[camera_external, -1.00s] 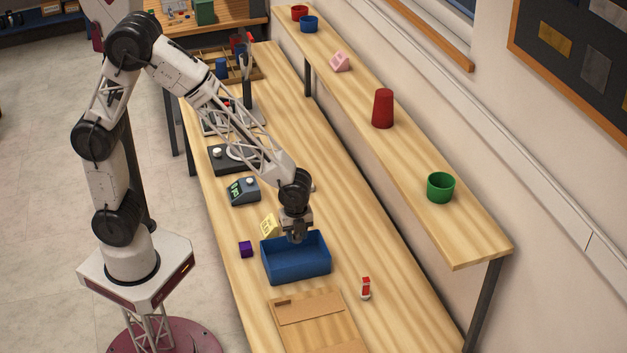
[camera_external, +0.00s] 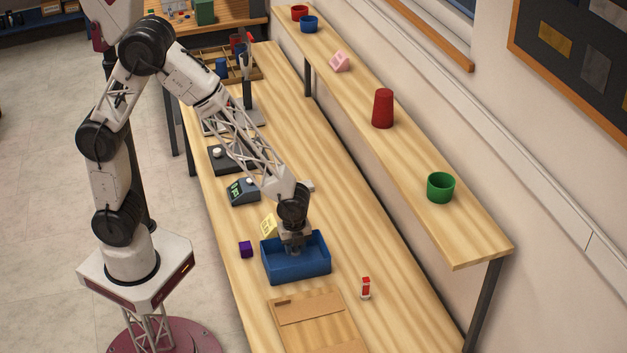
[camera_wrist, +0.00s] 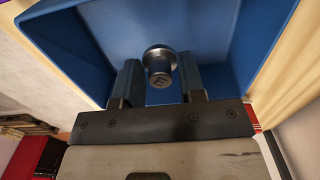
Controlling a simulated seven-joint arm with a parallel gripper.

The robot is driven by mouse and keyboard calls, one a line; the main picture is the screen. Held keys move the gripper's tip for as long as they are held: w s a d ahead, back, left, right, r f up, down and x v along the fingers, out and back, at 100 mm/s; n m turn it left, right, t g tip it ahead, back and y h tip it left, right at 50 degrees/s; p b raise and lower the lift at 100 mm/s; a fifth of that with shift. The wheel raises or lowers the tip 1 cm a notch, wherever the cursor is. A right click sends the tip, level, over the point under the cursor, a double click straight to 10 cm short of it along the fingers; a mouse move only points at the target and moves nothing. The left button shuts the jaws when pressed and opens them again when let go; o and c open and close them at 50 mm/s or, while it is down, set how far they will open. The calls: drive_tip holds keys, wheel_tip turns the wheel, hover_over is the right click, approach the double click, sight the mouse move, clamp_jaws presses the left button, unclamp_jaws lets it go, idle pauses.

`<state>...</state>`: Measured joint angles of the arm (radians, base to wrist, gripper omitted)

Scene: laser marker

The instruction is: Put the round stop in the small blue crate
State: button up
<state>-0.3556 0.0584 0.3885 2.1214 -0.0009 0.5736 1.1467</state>
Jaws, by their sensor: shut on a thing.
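The blue crate (camera_external: 296,270) stands on the bench, open at the top. It also fills much of the wrist view (camera_wrist: 225,35). My gripper (camera_external: 294,250) points down into the crate, its fingers below the rim. In the wrist view, my gripper (camera_wrist: 160,82) is shut on the round stop (camera_wrist: 159,57), a dark metal piece with a wider round flange and a letter-like mark on its end. The stop is inside the crate's walls; whether it touches the floor I cannot tell. In the external view the stop is hidden by the gripper and crate.
A purple cube (camera_external: 245,249) and a yellow block (camera_external: 269,226) sit left of the crate. The shelf with cups (camera_external: 441,187) runs along the right.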

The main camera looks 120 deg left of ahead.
sight(295, 251)
drive_tip(key=shift+f, duration=0.7)
drive_tip(key=shift+f, duration=1.9)
drive_tip(key=shift+f, duration=0.1)
drive_tip(key=o, duration=0.9)
drive_tip(key=shift+o, duration=0.2)
wheel_tip(295, 251, up, 12)
